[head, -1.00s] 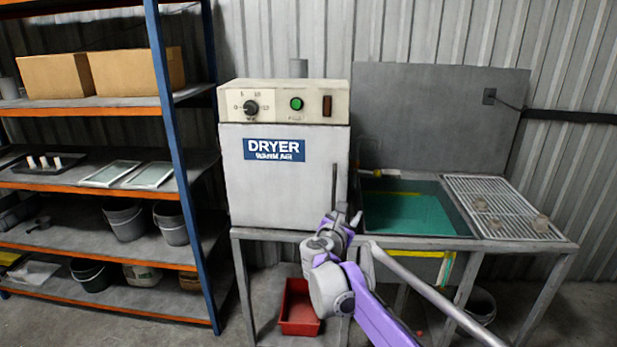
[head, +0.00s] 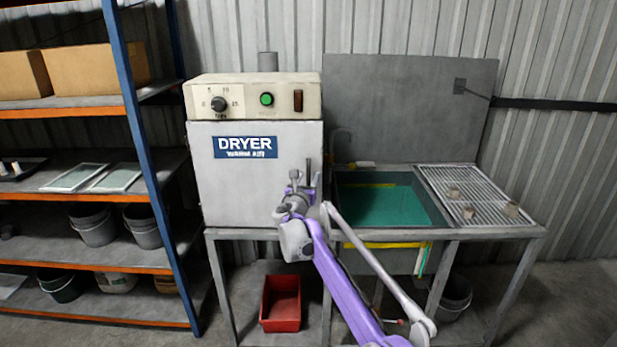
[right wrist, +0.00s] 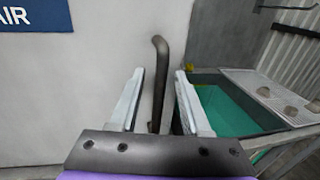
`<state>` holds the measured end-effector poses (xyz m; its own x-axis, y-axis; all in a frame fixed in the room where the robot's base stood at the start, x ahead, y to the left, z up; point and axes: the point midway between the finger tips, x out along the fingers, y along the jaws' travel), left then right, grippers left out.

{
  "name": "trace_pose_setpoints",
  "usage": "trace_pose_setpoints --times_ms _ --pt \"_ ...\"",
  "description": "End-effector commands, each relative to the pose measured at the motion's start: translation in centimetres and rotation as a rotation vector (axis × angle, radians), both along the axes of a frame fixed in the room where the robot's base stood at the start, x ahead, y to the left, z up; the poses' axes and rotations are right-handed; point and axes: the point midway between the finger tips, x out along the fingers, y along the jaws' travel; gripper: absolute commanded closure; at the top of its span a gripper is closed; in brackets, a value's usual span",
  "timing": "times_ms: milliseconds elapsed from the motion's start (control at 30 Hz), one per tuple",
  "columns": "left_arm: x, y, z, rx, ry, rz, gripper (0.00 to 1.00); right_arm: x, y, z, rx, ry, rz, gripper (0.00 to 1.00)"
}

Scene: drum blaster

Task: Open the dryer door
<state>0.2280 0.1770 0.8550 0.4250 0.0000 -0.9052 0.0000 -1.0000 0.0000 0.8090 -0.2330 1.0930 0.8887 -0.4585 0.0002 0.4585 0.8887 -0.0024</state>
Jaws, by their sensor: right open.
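The dryer (head: 255,180) is a white box on a metal stand, with a blue DRYER label on its door, and the door looks shut. A dark upright bar handle (head: 308,172) stands at the door's right side. My right gripper (head: 302,184) is in front of the door's lower right part. In the right wrist view the right gripper (right wrist: 158,88) is open, and the dark handle (right wrist: 159,85) shows between its two pale fingers. The fingers appear apart from the handle on both sides. The handle's lower end is hidden behind the gripper's body. My left gripper is not in view.
A sink with green liquid (head: 385,208) and a draining grid (head: 478,190) stand right of the dryer. A red bin (head: 281,303) sits under the stand. A shelf rack (head: 150,160) with blue posts stands at left. A control panel (head: 254,100) tops the dryer.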

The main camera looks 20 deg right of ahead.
Motion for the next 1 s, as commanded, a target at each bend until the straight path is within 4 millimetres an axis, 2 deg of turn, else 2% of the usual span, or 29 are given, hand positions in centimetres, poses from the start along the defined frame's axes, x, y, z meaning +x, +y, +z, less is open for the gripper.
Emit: trace_pose_setpoints --times_ms 367,400,600,667,1000 --pt "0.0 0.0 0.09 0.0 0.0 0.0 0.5 0.51 -0.32 -0.04 0.001 0.0 0.0 0.53" --pt "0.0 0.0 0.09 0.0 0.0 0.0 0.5 0.51 -0.32 -0.04 0.001 0.0 0.0 0.55" --pt "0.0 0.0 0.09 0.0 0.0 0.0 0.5 0.5 -0.3 -0.04 0.001 0.0 0.0 0.91" --pt "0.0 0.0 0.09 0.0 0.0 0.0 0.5 0.5 -0.3 -0.04 0.001 0.0 0.0 1.0" --pt "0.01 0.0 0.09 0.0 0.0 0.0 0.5 0.49 -0.3 -0.03 0.001 0.0 0.0 1.0"
